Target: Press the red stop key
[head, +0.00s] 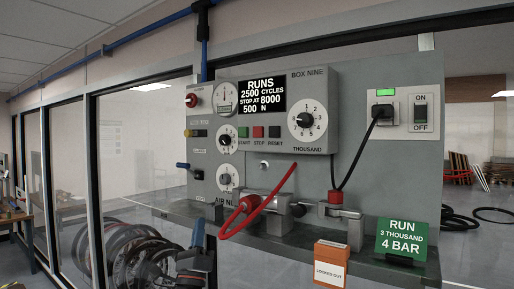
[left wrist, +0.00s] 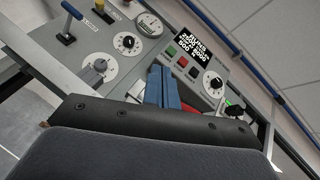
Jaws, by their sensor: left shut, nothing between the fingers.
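The red stop key (head: 258,132) sits between the green start key (head: 243,132) and the dark reset key (head: 274,132) on the grey control box, under its display. In the left wrist view the red key (left wrist: 182,62) also shows, unobstructed. My left gripper (head: 198,224) has blue fingers and is low and left of the keys, near the shelf edge. In the left wrist view its fingers (left wrist: 161,70) are shut and empty, pointing up toward the panel, apart from the keys. My right gripper is not in view.
The display (head: 262,95) reads runs 2500 cycles, stop at 8000. A red cable (head: 268,204) loops below the keys. A dial (head: 307,120) is right of them, smaller dials (head: 225,180) left.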

